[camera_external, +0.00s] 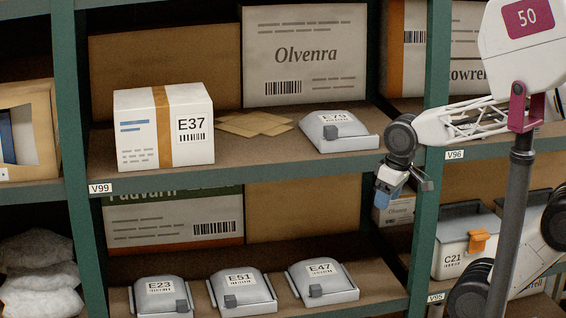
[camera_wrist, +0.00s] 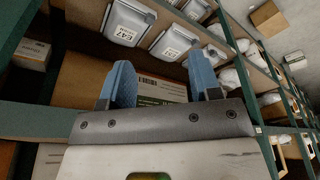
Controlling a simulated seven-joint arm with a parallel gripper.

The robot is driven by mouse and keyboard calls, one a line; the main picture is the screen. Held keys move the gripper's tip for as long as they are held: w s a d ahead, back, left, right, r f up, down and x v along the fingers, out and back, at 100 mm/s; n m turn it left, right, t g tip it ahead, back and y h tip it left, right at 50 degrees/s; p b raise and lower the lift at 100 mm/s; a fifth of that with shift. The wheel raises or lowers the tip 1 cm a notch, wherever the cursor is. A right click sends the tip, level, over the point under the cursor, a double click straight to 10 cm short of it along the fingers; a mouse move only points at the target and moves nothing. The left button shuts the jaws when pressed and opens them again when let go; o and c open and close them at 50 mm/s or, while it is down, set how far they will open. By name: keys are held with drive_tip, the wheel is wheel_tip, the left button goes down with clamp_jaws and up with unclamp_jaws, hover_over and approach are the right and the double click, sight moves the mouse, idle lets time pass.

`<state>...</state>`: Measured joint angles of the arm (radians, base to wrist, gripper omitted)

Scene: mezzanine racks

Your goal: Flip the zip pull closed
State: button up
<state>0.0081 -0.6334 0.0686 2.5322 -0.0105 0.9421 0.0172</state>
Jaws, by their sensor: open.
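My gripper (camera_external: 383,197) hangs in front of the green upright right of the middle bay, below the upper shelf's edge. In the wrist view its blue fingers (camera_wrist: 163,84) stand apart with nothing between them. Grey pouch-like cases with small dark tabs are in view: E79 (camera_external: 345,140) on the upper shelf, E23 (camera_external: 158,297), E51 (camera_external: 245,293) and E47 (camera_external: 325,284) on the lower shelf. E47 (camera_wrist: 130,18) and E51 (camera_wrist: 175,40) also show beyond the fingers in the wrist view. The gripper touches none. I cannot tell which tab is the zip pull.
A white E37 box (camera_external: 140,135) and flat brown envelopes (camera_external: 254,124) lie on the upper shelf. A white C21 bin (camera_external: 450,262) with an orange latch (camera_external: 478,241) stands at right. Green uprights (camera_external: 423,180) frame the bays. Space before the lower shelf looks clear.

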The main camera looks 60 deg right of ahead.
drive_tip(key=shift+w+r, duration=0.1)
drive_tip(key=shift+r, duration=0.05)
drive_tip(key=c, duration=0.5)
drive_tip(key=shift+w+r, duration=0.5)
drive_tip(key=c, duration=0.5)
drive_tip(key=w+r+n+g, duration=0.1)
drive_tip(key=w+r, duration=0.2)
drive_tip(key=w, duration=0.1)
drive_tip(key=w+r+n, duration=0.2)
drive_tip(key=w+r, duration=0.2)
drive_tip(key=w+d+r+n+g+h, duration=0.1)
drive_tip(key=w+r, duration=0.3)
drive_tip(key=shift+w+n+g, duration=0.3)
drive_tip(key=shift+w, duration=0.05)
clamp_jaws()
drive_tip(key=w+r+n+g+h, duration=0.1)
drive_tip(key=w+r+n, duration=0.1)
drive_tip(key=w+r, duration=0.3)
drive_tip(key=w+r+n+g+h, duration=0.1)
drive_tip(key=w+r, duration=0.4)
drive_tip(key=w, duration=0.5)
drive_tip(key=shift+w+d+r+n+g, duration=0.2)
drive_tip(key=shift+w+n+g, duration=0.2)
drive_tip(key=shift+n+g, duration=0.3)
